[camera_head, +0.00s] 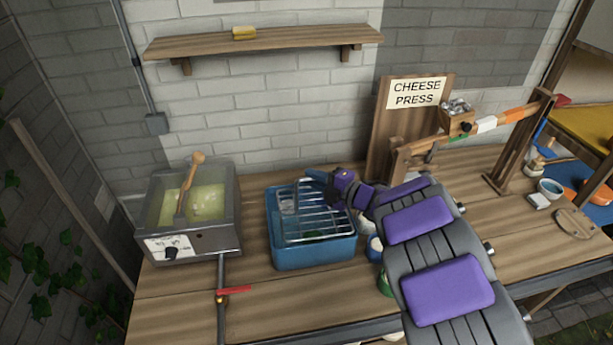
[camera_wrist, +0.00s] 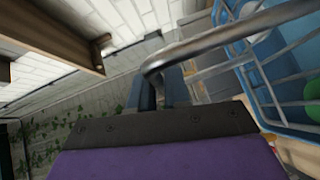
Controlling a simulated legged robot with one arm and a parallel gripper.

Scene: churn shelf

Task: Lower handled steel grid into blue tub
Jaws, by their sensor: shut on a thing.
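The blue tub (camera_head: 315,257) stands on the wooden bench in the middle of the head view. The handled steel grid (camera_head: 325,222) is at the tub's mouth, its bars spanning much of the opening; I cannot tell how far it sits below the rim. My gripper (camera_head: 318,176) is over the tub's back part, shut on the grid's handle. In the wrist view the handle, a bent grey bar (camera_wrist: 215,37), passes at the gripper's fingers (camera_wrist: 160,88). The tub's blue wall (camera_wrist: 290,125) and some grid wires show at right. A green thing shows beneath the bars.
A steel vat (camera_head: 220,240) of yellowish liquid with a wooden paddle (camera_head: 187,185) stands left of the tub. A red-handled valve (camera_head: 234,290) is in front. The cheese press (camera_head: 415,95) stands behind at right. A wall shelf (camera_head: 265,42) hangs above. Bare bench lies in front.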

